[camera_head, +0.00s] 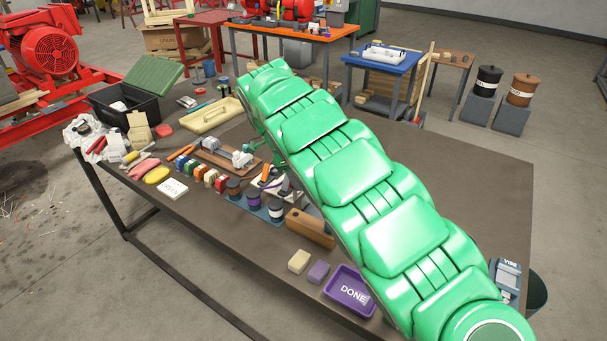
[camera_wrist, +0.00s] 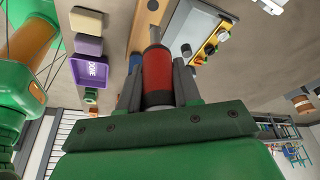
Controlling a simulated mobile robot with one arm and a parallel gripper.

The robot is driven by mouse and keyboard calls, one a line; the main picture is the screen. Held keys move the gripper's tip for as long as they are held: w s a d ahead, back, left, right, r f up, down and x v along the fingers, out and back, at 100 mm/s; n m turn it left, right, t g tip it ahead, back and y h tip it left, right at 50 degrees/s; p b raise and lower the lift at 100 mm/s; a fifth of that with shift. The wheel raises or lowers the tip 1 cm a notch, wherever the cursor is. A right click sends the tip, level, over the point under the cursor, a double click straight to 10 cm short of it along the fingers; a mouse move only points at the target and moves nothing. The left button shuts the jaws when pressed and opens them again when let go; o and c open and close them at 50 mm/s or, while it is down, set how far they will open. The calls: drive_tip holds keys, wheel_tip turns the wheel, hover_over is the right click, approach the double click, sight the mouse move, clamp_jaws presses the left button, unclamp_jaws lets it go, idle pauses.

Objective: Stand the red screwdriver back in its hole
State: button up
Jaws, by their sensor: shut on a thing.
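In the wrist view, the red screwdriver (camera_wrist: 156,72) shows as a red handle with dark bands, gripped between the two grey fingers. My gripper (camera_wrist: 157,80) is shut on it. The handle's far end points toward the top of the picture, near a wooden block (camera_wrist: 140,34); I cannot tell whether they touch. In the head view, the wooden block (camera_head: 310,228) lies on the brown workbench. My green arm crosses that view and hides most of the gripper; I cannot make out the screwdriver there.
The purple DONE tray (camera_head: 350,291), a cream sponge (camera_head: 299,261) and a purple sponge (camera_head: 318,271) are at the bench's front. Several jars and colored blocks stand left of the wooden block. A cream tray (camera_head: 211,115) lies farther back.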

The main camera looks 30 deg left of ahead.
sight(295, 197)
drive_tip(key=shift+f, duration=2.4)
drive_tip(key=shift+f, duration=2.55)
drive_tip(key=o, duration=1.1)
drive_tip(key=shift+o, duration=0.2)
drive_tip(key=shift+r, duration=0.15)
drive_tip(key=v, duration=0.7)
drive_tip(key=shift+r, duration=0.25)
drive_tip(key=shift+a, duration=0.1)
